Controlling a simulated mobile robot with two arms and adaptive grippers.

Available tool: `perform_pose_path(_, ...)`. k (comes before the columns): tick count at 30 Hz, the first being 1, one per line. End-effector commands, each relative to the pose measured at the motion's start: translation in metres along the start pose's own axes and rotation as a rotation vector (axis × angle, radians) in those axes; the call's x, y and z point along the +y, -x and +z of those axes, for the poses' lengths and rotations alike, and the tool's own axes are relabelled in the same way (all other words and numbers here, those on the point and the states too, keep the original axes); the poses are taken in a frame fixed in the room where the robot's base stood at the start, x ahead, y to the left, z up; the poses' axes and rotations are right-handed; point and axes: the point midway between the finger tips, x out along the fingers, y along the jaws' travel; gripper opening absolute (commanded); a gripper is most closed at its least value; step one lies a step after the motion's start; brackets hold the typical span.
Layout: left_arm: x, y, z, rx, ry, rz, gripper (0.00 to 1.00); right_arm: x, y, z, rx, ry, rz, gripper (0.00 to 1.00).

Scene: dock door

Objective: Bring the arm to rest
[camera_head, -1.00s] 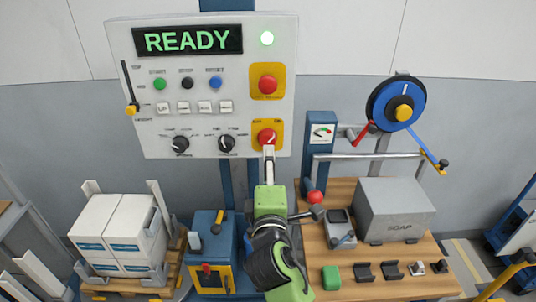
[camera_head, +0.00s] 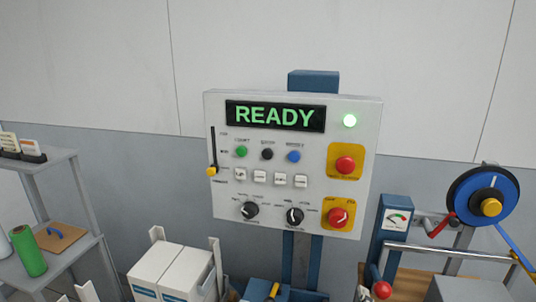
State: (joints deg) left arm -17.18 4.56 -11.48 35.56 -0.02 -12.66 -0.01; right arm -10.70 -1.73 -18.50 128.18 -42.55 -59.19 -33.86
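Neither of my grippers shows in the head view, and no part of my arms is in the picture. The control panel (camera_head: 292,205) stands in the middle on a blue post. Its display (camera_head: 275,116) reads READY in green.
A grey shelf (camera_head: 60,157) with a green roll (camera_head: 28,251) stands at the left. White boxes (camera_head: 172,270) are at the bottom. A blue gauge box (camera_head: 392,222) and a blue reel (camera_head: 484,200) stand at the right. The space before the panel looks clear.

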Motion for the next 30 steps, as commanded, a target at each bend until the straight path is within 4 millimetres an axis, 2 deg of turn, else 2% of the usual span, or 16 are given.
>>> perform_pose_path(1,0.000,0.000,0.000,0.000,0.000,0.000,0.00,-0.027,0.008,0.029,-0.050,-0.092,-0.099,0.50)
perform_pose_path(3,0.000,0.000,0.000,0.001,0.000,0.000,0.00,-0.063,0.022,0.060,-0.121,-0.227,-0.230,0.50)
perform_pose_path(6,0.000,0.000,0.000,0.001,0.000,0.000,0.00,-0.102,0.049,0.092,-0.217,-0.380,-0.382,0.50)
perform_pose_path(12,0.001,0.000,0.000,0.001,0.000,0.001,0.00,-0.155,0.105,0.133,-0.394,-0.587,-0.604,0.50)
perform_pose_path(18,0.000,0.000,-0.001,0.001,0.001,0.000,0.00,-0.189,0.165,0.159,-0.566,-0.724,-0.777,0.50)
perform_pose_path(21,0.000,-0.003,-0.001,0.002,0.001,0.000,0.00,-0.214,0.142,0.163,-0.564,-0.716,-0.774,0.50)
perform_pose_path(26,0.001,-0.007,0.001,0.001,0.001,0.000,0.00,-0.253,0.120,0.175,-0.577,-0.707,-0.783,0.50)
perform_pose_path(30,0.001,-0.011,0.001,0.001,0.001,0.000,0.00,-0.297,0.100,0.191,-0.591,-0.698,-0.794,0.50)
